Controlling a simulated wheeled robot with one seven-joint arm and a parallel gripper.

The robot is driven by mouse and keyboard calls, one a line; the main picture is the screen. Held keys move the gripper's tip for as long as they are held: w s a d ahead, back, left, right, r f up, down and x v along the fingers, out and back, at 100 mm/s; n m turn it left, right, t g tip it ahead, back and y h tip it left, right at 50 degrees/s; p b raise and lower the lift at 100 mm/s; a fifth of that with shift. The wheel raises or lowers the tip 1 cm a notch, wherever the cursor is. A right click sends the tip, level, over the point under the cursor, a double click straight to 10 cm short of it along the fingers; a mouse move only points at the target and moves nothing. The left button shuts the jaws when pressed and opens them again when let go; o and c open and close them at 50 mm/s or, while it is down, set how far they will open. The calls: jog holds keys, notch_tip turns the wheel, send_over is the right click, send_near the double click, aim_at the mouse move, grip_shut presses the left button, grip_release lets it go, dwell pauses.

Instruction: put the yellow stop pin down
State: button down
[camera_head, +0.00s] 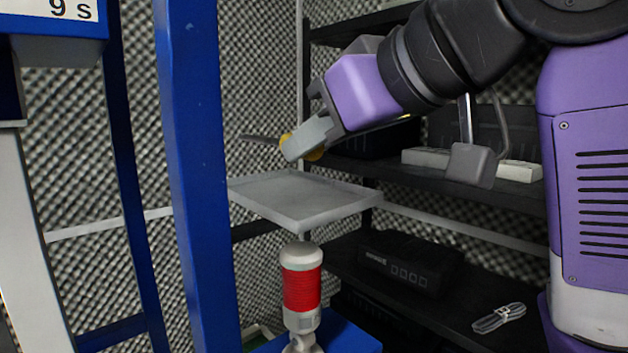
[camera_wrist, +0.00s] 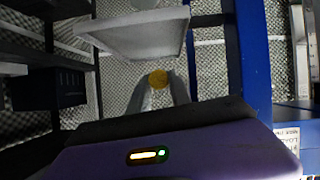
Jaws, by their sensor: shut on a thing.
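My gripper (camera_head: 300,145) is shut on the yellow stop pin (camera_head: 316,154), holding it in the air. The pin's yellow head shows on both sides of the grey finger, and a thin grey shaft sticks out to the left. In the wrist view the round yellow head (camera_wrist: 158,79) sits between my two fingertips (camera_wrist: 160,88). A shallow grey tray (camera_head: 262,203) with a low rim lies below the gripper in the head view. It also shows in the wrist view (camera_wrist: 140,40), apart from the pin. The tray's visible top looks bare.
A blue upright post (camera_head: 195,170) stands left of the tray. A red and silver microphone (camera_head: 302,290) stands in front, below it. Dark shelves behind hold a pale bar (camera_head: 425,159), a black box (camera_head: 408,266) and a coiled clear cable (camera_head: 498,318).

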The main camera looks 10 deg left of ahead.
jog(key=shift+f, duration=3.1)
jog(key=c, duration=1.2)
grip_release()
jog(key=shift+f, duration=0.1)
jog(key=shift+s+a+f, duration=0.1)
jog(key=shift+r, duration=0.25)
jog(key=v, duration=0.8)
jog(key=r+b+v, duration=0.1)
jog(key=v, duration=0.3)
jog(key=shift+r, duration=0.1)
